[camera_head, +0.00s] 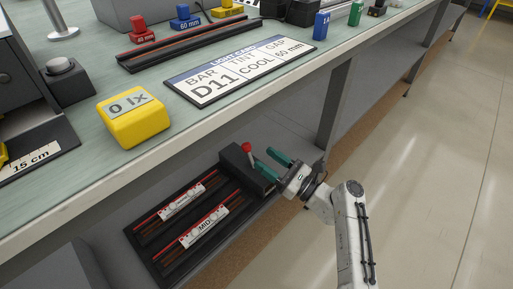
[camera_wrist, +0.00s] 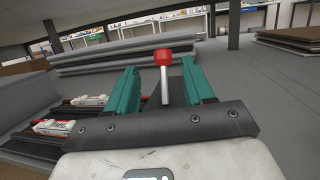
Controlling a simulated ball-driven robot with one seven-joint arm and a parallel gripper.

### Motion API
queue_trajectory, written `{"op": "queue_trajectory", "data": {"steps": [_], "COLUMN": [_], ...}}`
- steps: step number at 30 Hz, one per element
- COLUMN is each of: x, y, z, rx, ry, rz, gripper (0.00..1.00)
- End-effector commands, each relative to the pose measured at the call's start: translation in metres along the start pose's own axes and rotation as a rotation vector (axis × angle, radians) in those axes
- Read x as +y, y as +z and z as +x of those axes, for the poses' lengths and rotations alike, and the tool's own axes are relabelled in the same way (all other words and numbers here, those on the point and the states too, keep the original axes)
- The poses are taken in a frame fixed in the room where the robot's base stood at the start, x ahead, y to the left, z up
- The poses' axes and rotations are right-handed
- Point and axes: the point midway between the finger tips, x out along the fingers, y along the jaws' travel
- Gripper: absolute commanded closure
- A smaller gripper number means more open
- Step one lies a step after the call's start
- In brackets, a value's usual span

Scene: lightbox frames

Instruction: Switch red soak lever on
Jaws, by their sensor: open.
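The red soak lever (camera_head: 247,148) has a red knob on a light stem and stands up from a dark box (camera_head: 236,167) on the low shelf under the bench. In the wrist view the lever (camera_wrist: 163,60) rises between the two green fingers. My gripper (camera_head: 273,161) is open, its fingers close to the lever in the head view. In the wrist view my gripper (camera_wrist: 157,85) has a finger on each side of the stem, apart from it. Whether the fingers reach as far as the lever is hard to tell.
The bench top (camera_head: 75,195) overhangs the shelf and holds a yellow block (camera_head: 133,120) and a sign card (camera_head: 240,72). Open floor (camera_head: 440,150) lies at right.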

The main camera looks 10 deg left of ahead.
Motion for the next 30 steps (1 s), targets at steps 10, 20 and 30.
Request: {"op": "queue_trajectory", "data": {"steps": [10, 20, 30], "x": [0.000, 0.000, 0.006], "y": [0.001, 0.000, -0.007], "z": [-0.041, -0.043, -0.051], "rx": [0.000, -0.001, 0.035], "ry": [-0.001, 0.000, 0.017], "rz": [-0.002, -0.002, -0.050], "gripper": [0.48, 0.48, 0.48]}}
